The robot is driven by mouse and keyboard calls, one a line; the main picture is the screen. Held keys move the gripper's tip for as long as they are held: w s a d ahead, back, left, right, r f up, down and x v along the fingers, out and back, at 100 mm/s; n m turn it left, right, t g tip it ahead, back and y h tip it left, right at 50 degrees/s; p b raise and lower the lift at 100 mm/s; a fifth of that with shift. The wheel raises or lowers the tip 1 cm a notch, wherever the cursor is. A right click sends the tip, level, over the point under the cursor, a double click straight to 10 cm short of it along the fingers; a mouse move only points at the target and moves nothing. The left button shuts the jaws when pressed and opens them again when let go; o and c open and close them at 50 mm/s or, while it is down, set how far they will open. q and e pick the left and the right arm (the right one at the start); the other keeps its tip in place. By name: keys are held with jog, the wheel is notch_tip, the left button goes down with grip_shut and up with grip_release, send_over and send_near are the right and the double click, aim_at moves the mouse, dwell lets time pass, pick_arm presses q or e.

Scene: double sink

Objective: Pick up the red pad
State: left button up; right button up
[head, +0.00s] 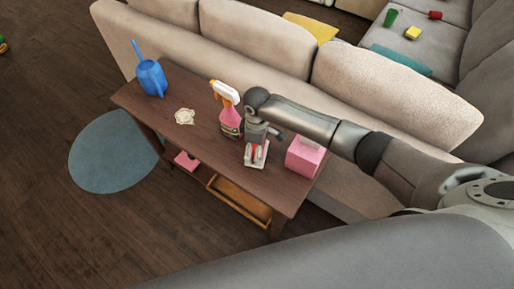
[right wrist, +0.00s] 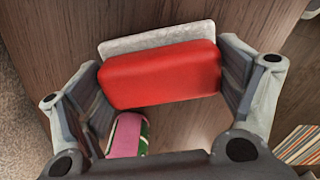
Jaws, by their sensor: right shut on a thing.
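The red pad (right wrist: 160,76), a thick red block with a pale grey layer (right wrist: 155,40) along its far side, sits between the two fingers of my right gripper in the right wrist view. Both fingers touch its ends. In the head view my right gripper (head: 256,154) points down at the wooden table, and a small bit of red shows between its fingers. I cannot tell whether the pad touches the tabletop. My left gripper is not in view.
On the table (head: 205,158) a pink spray bottle (head: 229,122) stands left of my right gripper and a pink tissue box (head: 304,157) right of it. A crumpled cloth (head: 185,116) and a blue watering can (head: 151,78) are farther left. A beige sofa (head: 235,40) stands behind.

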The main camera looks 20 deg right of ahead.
jog(key=shift+r, duration=0.6)
jog(key=s+d+r, duration=0.1)
jog(key=s+r, duration=1)
jog(key=s, duration=0.3)
jog(key=shift+d+r, duration=0.2)
jog(key=shift+r, duration=0.2)
